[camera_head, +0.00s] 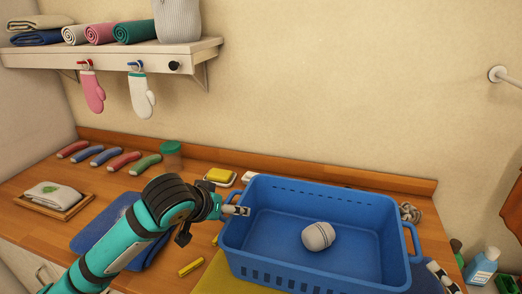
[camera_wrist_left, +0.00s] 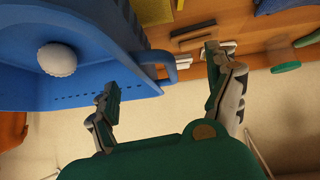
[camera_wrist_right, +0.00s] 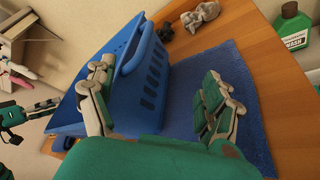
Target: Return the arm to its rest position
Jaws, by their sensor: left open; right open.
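My left gripper (camera_head: 235,210) reaches in from the left to the left end of the blue basket (camera_head: 320,270). In the left wrist view its fingers (camera_wrist_left: 165,92) are apart and empty, with the basket's handle showing beyond them. My right gripper (camera_head: 442,275) shows only in part at the lower right of the head view, near the basket's right end. In the right wrist view its fingers (camera_wrist_right: 157,95) are apart, and the left finger overlaps the basket's handle (camera_wrist_right: 133,45); I cannot tell if they touch. A grey rolled bundle (camera_head: 318,236) lies inside the basket.
A tray with a folded white cloth (camera_head: 52,194) is at far left. A yellow sponge (camera_head: 219,175) sits behind my left gripper. A shelf (camera_head: 110,55) hangs above.

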